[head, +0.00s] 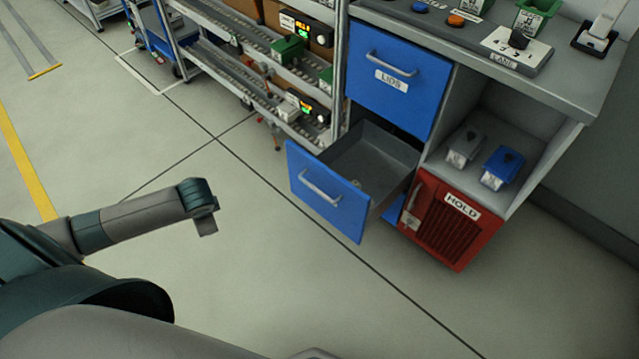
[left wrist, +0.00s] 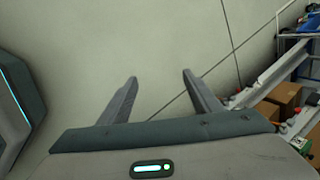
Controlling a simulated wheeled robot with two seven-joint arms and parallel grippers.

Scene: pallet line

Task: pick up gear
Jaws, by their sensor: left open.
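I cannot pick out a gear for certain in either view. A small pale object (head: 357,183) lies in the open lower drawer (head: 330,200), against the inside of its front; it is too small to name. My left gripper (left wrist: 159,74) is open and empty in the left wrist view, its two fingers apart over bare floor. In the head view my left arm reaches in from the left and ends over the floor, left of the open drawer and apart from it. My right gripper is in neither view.
The blue LIDS drawer (head: 397,85) above is shut. A red HOLD box (head: 440,222) sits below a shelf with a grey and a blue-topped item (head: 502,167). A roller rack (head: 245,75) with cartons and green bins stands left of the cabinet. Floor in front is clear.

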